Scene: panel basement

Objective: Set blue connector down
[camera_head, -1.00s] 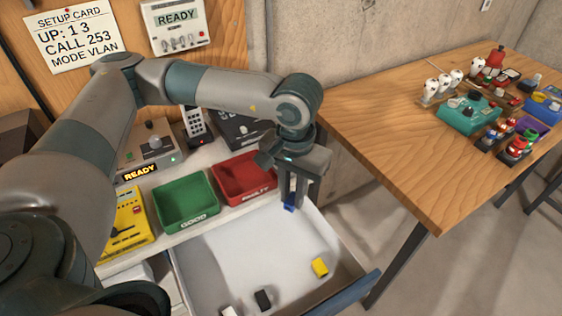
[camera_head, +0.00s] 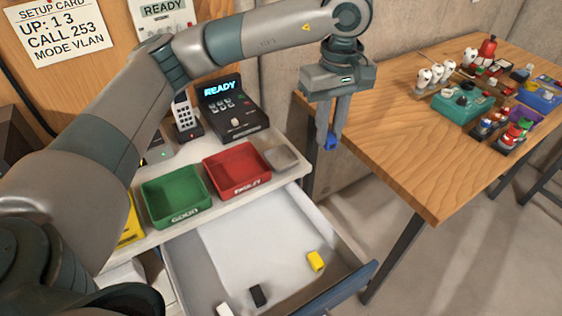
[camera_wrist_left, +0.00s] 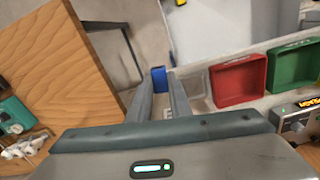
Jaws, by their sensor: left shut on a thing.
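The blue connector (camera_head: 331,142) is held at the fingertips of my left gripper (camera_head: 328,132). My right gripper is in neither view.
A green tray (camera_head: 150,217) and a red tray (camera_head: 238,190) stand on the shelf, with a shallow grey dish (camera_head: 281,157) beside the red one. The open drawer (camera_head: 230,245) holds yellow, black and white pieces. A wooden table (camera_head: 425,150) with several gadgets stands right.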

